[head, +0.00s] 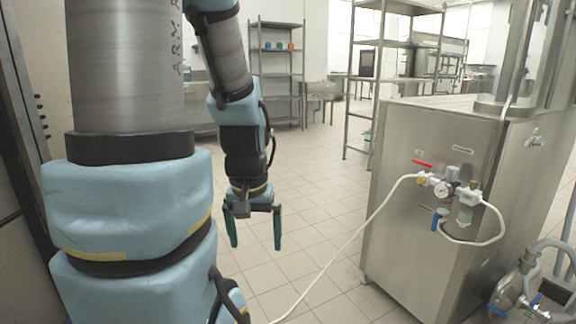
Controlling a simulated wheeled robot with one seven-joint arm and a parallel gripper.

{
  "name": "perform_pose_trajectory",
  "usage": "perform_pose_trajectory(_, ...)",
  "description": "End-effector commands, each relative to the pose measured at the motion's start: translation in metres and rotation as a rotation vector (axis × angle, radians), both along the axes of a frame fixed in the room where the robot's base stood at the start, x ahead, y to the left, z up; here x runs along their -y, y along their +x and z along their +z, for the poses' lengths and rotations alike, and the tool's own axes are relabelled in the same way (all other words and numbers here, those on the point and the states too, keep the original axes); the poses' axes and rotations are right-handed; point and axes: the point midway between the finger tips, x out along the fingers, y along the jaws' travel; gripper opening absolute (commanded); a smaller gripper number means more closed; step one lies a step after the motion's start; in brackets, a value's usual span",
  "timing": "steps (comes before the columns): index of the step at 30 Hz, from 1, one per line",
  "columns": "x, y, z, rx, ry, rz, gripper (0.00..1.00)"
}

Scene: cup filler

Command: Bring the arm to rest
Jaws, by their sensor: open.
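My gripper (254,230) hangs down over the tiled floor near the middle of the head view. Its two green-lined fingers are apart, with only floor showing between them. My blue and grey arm fills the left of the view and bends down to the gripper. Nothing is held. I cannot tell from this frame whether the arm is moving.
A steel machine cabinet (415,215) stands to the right, with a red lever, a gauge (441,190) and a white hose (345,247) running down to the floor. Steel shelves (279,75) stand at the back. The tiled floor (325,190) between is clear.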

Motion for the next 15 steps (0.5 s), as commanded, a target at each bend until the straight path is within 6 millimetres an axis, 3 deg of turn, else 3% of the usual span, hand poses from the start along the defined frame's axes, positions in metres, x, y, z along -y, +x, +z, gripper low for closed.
perform_pose_trajectory(1, 0.0, 0.0, 0.026, 0.0, 0.0, 0.0, 1.0)
perform_pose_trajectory(15, 0.0, 0.001, 0.164, 0.001, 0.0, 0.0, 1.0)
